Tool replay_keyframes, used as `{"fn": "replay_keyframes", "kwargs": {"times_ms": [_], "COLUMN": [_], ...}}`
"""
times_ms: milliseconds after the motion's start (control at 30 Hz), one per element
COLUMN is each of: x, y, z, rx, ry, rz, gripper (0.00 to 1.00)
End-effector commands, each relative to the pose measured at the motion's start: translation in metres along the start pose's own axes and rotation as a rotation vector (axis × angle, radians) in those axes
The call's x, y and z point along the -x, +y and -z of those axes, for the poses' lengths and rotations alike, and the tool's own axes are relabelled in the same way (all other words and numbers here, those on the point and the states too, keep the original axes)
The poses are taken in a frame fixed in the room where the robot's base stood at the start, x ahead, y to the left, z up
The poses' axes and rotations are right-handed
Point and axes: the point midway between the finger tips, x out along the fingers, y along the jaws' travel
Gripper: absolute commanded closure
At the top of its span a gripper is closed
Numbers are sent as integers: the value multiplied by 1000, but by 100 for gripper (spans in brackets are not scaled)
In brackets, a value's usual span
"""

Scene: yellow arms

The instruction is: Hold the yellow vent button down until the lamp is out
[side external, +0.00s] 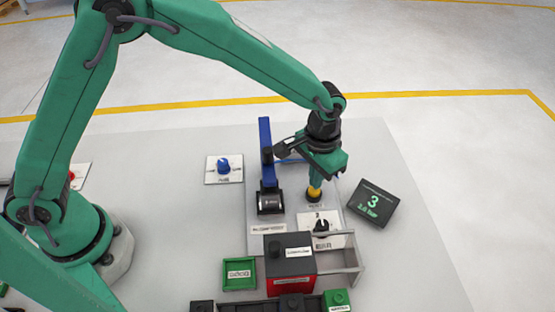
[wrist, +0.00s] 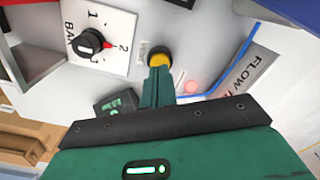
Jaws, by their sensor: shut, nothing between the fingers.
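The yellow vent button (side external: 314,193) stands in a black collar on the grey panel. It also shows in the wrist view (wrist: 159,60). My gripper (side external: 315,182) is shut and empty, pointing down with its fingertips at the top of the button. In the wrist view the closed fingers (wrist: 157,84) reach the button's edge; I cannot tell how far it is pressed. A small round lamp (wrist: 193,88) glows pinkish red beside the fingers in the wrist view. In the side view the lamp is hidden behind my gripper.
A blue knob (side external: 223,165), a black-topped red box (side external: 290,264) and a green tray (side external: 239,274) stand nearby. The table's right side is clear.

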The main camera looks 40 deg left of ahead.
Motion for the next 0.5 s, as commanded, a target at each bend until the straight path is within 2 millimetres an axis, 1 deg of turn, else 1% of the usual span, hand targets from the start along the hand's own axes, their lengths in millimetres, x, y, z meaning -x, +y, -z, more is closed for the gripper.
{"fn": "replay_keyframes", "kwargs": {"times_ms": [500], "x": [-11], "y": [0], "z": [0], "rx": [0], "ry": [-1], "rz": [0], "gripper": [100]}}
